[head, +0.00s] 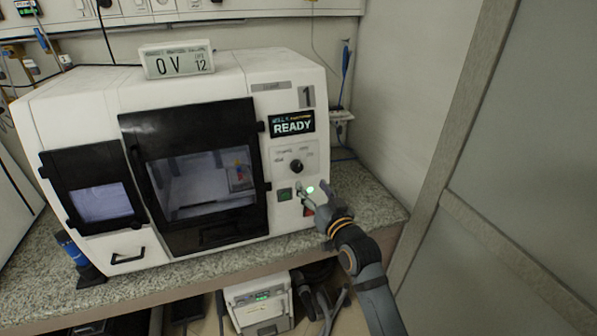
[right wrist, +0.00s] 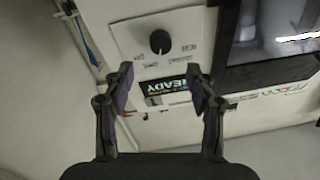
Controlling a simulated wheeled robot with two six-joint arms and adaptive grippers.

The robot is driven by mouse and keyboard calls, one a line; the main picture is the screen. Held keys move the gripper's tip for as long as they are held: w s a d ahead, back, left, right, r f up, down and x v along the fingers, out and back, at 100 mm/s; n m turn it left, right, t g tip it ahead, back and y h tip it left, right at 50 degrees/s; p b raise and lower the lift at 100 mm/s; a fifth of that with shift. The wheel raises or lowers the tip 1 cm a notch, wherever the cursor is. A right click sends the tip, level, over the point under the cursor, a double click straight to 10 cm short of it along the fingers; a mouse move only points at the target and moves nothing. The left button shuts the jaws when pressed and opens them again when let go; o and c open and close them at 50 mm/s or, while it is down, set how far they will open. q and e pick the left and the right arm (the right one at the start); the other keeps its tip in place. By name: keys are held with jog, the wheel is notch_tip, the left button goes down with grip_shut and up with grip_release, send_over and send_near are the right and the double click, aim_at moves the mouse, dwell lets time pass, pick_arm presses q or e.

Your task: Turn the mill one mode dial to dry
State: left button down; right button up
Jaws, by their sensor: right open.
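The mill (head: 215,80) is a white benchtop machine marked 1, with a dark-framed window door and a screen reading READY (head: 293,124). Its mode dial (head: 296,166) is a round black knob on a pale plate below the screen. The dial also shows in the right wrist view (right wrist: 160,42), with small labels around it that I cannot read. My right gripper (head: 314,194) is in front of the panel, below the dial in the head view. In the right wrist view my right gripper (right wrist: 160,84) is open and empty, apart from the dial. My left gripper is out of view.
A small display box (head: 177,61) sits on top of the mill. The speckled counter (head: 363,197) has free room right of the mill, up to the wall. A grey partition (head: 500,190) stands at the right. A blue and black object (head: 75,252) stands at the front left.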

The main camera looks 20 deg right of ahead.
aim_at(298, 168)
jog(key=w, duration=0.2)
jog(key=w+p, duration=0.1)
jog(key=w, duration=0.2)
jog(key=w+a, duration=0.1)
jog(key=w, duration=0.2)
jog(key=shift+w, duration=0.2)
jog(key=c, duration=1.1)
jog(key=shift+p, duration=0.35)
jog(key=shift+c, duration=0.2)
